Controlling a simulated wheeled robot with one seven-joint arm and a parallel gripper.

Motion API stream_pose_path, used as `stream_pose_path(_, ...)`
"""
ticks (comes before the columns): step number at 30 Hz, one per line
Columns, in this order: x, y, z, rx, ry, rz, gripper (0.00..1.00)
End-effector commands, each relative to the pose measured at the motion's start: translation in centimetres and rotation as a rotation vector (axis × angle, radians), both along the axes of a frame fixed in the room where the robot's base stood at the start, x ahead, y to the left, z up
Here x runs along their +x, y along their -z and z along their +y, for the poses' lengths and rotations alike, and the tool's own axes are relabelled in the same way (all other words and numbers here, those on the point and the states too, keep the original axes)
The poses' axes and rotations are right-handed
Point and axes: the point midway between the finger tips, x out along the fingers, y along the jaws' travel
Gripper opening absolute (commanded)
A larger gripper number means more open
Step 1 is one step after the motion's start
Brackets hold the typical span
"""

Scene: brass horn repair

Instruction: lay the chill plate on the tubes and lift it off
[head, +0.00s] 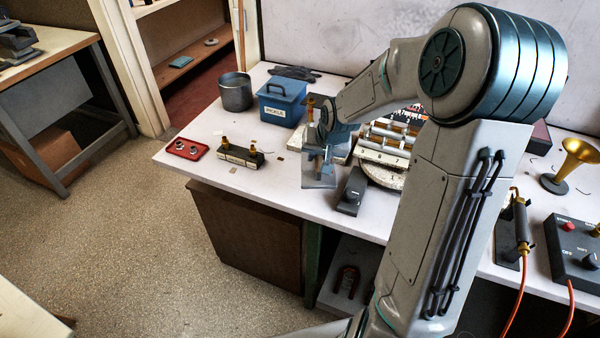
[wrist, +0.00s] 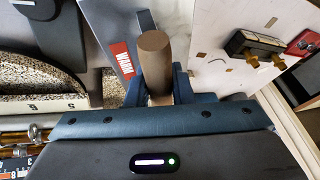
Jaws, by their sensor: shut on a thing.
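My gripper (head: 326,148) is shut on the brown upright handle (wrist: 154,55) of the chill plate. The chill plate (head: 318,173) is a flat grey sheet, held near the front middle of the white bench. In the wrist view the plate (wrist: 105,22) bears a red label with white letters. The tubes (head: 388,140) lie in a pale fixture with numbered strips on a round turntable, to the right of the plate and partly hidden by my arm. Tube ends also show at the lower left of the wrist view (wrist: 15,138). The plate appears beside the tubes, not over them.
A dark box with a knob (head: 351,191) sits close to the plate. A blue PICKLE box (head: 283,106), grey pot (head: 236,93), red tray (head: 185,148) and black block with brass fittings (head: 240,155) stand left. A brass bell (head: 577,155) and control box (head: 580,245) stand right.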

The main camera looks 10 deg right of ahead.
Motion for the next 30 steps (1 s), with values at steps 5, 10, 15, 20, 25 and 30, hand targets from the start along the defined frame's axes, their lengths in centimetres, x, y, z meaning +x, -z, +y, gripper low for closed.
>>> stream_pose_path(5, 1.2, 1.5, 2.3, 0.0, -0.006, -0.003, 0.0)
stream_pose_path(10, 2.0, 2.5, 3.7, 0.0, -0.003, -0.002, 0.0)
stream_pose_path(15, 2.4, 2.8, 4.2, 0.0, 0.0, -0.003, 0.0)
stream_pose_path(20, 2.3, 4.1, 4.3, 0.001, 0.0, 0.0, 0.0)
stream_pose_path(25, 2.3, 6.5, 4.3, 0.0, -0.002, 0.0, 0.0)
stream_pose_path(30, 2.4, 6.8, 4.2, 0.0, 0.001, -0.004, 0.0)
